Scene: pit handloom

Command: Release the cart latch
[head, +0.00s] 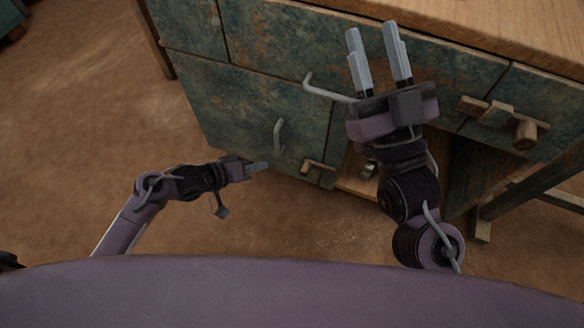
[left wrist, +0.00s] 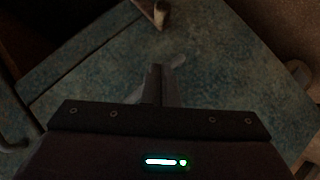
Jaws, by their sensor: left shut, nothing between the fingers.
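The cart (head: 190,35) is a worn teal cabinet with a wooden top. A small wooden latch (head: 318,168) sits at the lower right edge of its lower left door (head: 235,105). A larger wooden latch with a round peg (head: 505,120) is on the right front; I cannot tell which is the cart latch. My left gripper (head: 262,166) is shut and empty, left of the small latch and apart from it. In the left wrist view its fingers (left wrist: 157,85) point at the teal front, with a wooden piece (left wrist: 155,12) beyond. My right gripper (head: 378,55) is open and empty before the upper drawers.
A curved door handle (head: 278,137) is just above my left gripper. A longer bar handle (head: 325,92) sticks out left of my right gripper. An open compartment is partly hidden behind my right arm. The brown floor (head: 90,110) at left is clear.

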